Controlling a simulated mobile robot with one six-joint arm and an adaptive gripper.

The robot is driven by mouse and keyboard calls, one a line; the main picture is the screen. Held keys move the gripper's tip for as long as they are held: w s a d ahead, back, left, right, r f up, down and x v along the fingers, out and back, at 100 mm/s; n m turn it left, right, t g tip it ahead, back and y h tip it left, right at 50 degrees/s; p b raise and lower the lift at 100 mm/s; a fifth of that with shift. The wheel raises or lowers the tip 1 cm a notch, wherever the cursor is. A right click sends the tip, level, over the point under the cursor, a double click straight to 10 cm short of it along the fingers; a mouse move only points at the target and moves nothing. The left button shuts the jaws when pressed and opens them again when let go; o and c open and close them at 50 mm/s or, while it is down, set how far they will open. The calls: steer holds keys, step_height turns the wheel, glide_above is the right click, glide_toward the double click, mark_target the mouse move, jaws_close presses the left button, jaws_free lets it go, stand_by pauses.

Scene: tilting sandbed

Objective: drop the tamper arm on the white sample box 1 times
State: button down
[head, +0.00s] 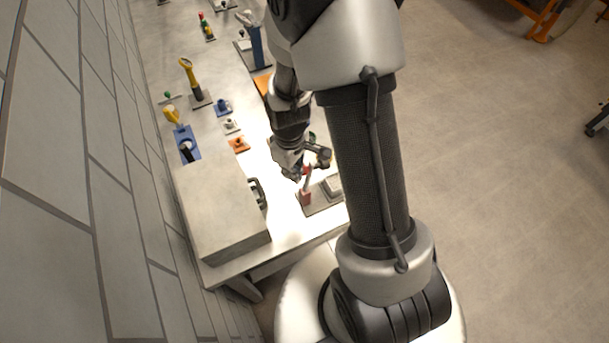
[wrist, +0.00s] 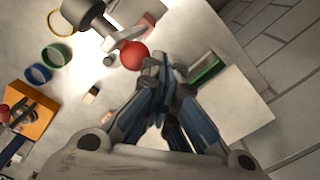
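The tamper arm (head: 307,183) rises from a red post on a grey base plate (head: 319,202), beside my gripper (head: 302,176). The wrist view shows its grey cylindrical head (wrist: 84,12) and red ball knob (wrist: 132,55). A pale box (head: 333,186), which looks like the white sample box, sits on the base plate, partly hidden by my arm. In the wrist view my gripper (wrist: 163,65) has its fingertips close together, right beside the red knob. I see nothing held between them. Whether they touch the knob is unclear.
A large pale block (head: 222,215) with a dark handle (head: 258,192) stands on the table toward the wall. Small blue, white and orange (head: 239,145) fixtures and yellow-handled tools (head: 190,75) stand farther along. The wrist view shows coloured rings (wrist: 53,56) and an orange plate (wrist: 35,112).

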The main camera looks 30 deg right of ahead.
mark_target(304, 167)
steer(key=shift+d, duration=1.75)
step_height(304, 167, up, 8)
steer(key=p, duration=0.5)
steer(key=shift+a, duration=0.1)
stand_by(0.4)
